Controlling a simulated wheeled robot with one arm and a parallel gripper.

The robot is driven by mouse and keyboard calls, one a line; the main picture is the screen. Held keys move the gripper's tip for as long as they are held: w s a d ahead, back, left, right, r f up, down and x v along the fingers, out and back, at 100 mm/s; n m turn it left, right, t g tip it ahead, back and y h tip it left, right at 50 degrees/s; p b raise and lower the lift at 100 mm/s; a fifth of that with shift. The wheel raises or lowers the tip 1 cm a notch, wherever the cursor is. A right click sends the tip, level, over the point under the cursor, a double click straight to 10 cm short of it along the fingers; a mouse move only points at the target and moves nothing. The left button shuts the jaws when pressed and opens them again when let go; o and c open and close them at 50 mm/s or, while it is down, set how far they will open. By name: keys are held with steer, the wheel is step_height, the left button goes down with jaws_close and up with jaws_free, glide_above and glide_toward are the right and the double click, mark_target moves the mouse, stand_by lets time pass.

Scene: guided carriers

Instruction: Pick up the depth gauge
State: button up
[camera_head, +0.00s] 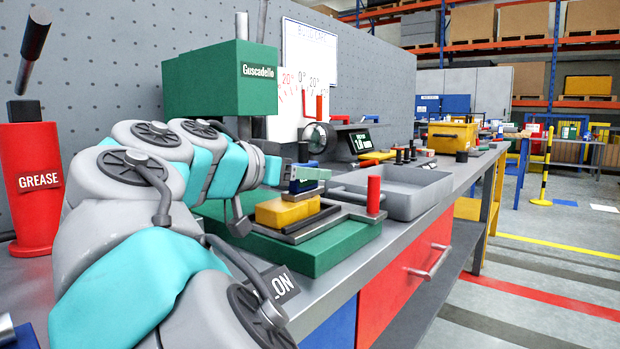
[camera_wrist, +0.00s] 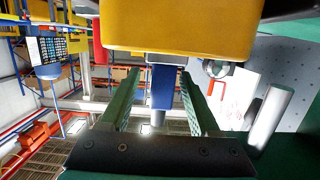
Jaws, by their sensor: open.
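A small blue upright piece on a grey bar, which looks like the depth gauge (camera_head: 302,187), is on top of a yellow block (camera_head: 288,211). My gripper (camera_head: 306,174) is at the blue piece, reaching in from the left. In the wrist view my gripper's two green fingers (camera_wrist: 160,78) are apart, one on each side of the blue piece (camera_wrist: 163,90). I see gaps beside it, so the fingers do not look closed on it. The yellow block (camera_wrist: 180,35) fills the top of that view. The gauge's lower part is partly hidden.
The yellow block sits among dark bars on a green base (camera_head: 330,248), with a red handle (camera_head: 374,195) at its right. A grey tray (camera_head: 415,200) lies behind to the right. A green Guscadello machine (camera_head: 220,80) and a red grease container (camera_head: 35,180) stand left.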

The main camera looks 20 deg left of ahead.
steer(key=shift+x, duration=1.6)
steer(key=shift+a+f, duration=0.1)
jaws_close()
